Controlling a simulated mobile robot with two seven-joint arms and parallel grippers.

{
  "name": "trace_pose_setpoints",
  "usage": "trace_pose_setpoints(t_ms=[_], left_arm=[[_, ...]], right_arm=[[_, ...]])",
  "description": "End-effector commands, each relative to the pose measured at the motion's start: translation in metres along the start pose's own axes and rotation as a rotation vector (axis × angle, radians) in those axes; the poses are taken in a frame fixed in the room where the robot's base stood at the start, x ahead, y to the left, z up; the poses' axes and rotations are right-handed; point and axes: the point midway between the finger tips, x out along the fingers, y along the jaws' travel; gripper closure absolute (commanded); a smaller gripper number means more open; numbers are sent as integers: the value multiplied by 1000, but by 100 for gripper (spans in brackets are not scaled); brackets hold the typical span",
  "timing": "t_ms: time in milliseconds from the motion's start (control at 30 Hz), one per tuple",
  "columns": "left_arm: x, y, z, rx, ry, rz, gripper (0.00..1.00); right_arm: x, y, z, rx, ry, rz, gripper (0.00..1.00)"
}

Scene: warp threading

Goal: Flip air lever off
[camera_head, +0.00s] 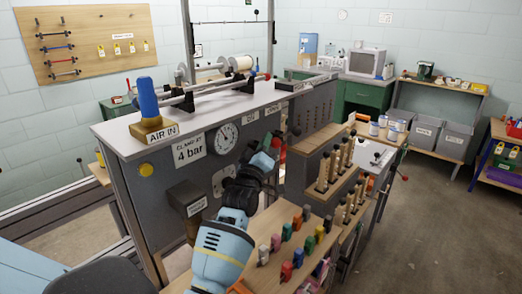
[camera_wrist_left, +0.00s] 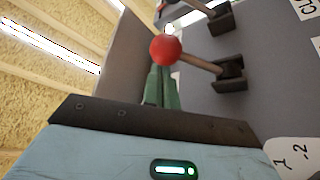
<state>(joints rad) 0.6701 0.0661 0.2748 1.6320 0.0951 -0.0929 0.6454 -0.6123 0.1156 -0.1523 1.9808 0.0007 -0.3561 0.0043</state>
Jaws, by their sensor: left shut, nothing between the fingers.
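A blue handle (camera_head: 148,97) stands upright on a brass-coloured block (camera_head: 152,130) labelled AIR IN, at the near left corner of the machine top. My left gripper (camera_head: 270,157) is at the machine's front face, right of the pressure gauge (camera_head: 227,137) and well away from the blue handle. In the left wrist view, its green fingers (camera_wrist_left: 158,88) are shut and empty. A red ball knob (camera_wrist_left: 166,50) on a rod from a dark bracket (camera_wrist_left: 230,75) overlaps the fingertips; I cannot tell whether they touch. My right gripper is not in view.
The grey machine (camera_head: 150,190) carries a CLAMP AT 4 bar label (camera_head: 189,149). A second lever bracket (camera_wrist_left: 221,20) shows in the left wrist view. A wooden rack of coloured pegs (camera_head: 285,235) stands close right of my left arm. Open floor (camera_head: 440,235) lies at right.

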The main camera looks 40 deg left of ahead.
Motion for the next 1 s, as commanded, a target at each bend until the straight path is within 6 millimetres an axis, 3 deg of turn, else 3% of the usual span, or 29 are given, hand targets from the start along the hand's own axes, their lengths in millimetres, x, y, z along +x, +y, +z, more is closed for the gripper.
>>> trace_pose_setpoints(t_ms=[1000], left_arm=[[0,-1,8,75,-2,43,100]], right_arm=[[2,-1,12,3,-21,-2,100]])
